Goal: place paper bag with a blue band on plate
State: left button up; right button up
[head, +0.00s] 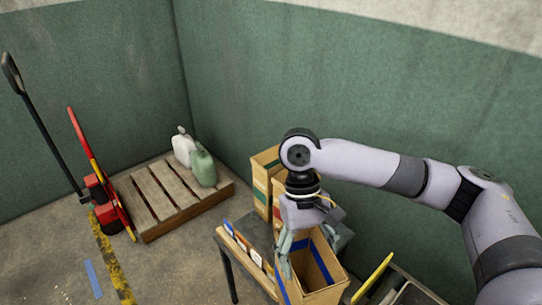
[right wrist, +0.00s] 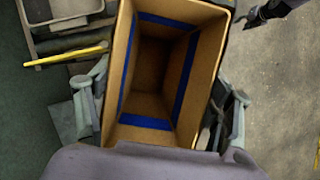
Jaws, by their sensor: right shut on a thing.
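The paper bag with a blue band (head: 322,268) is tan, open at the top and upright at the bottom of the head view. In the right wrist view I look down into this bag (right wrist: 150,65), which looks empty, with blue stripes on its inner walls. My right gripper (head: 292,250) is shut on it. In the right wrist view my right gripper (right wrist: 162,105) has one finger on each side of the bag. My left gripper cannot be made out in the head view. I cannot make out the plate; the bag and my arm may hide it.
Other tan paper bags (head: 263,185) stand behind my gripper on a dark table (head: 262,232), with small cards along its front edge. A yellow bar (head: 372,277) lies on a tray to the right. A wooden pallet (head: 165,195) with two jugs stands left, with open floor before it.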

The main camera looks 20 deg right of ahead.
jog(key=w+d+r+n+t+h, duration=0.2)
jog(key=w+d+r+n+t, duration=0.1)
jog(key=w+d+n, duration=0.6)
jog(key=w+d+r+n+t+h, duration=0.2)
jog(key=w+d+r+n, duration=0.4)
jog(key=w+n, duration=0.8)
jog(key=d+t, duration=0.1)
jog(key=d, duration=0.2)
jog(key=shift+d+r+t, duration=0.15)
jog(key=shift+d+t, duration=0.05)
jog(key=shift+t, duration=0.1)
notch_tip(320, 180, down, 20)
jog(key=p, duration=0.3)
jog(key=shift+r, duration=0.2)
jog(key=shift+s, duration=0.1)
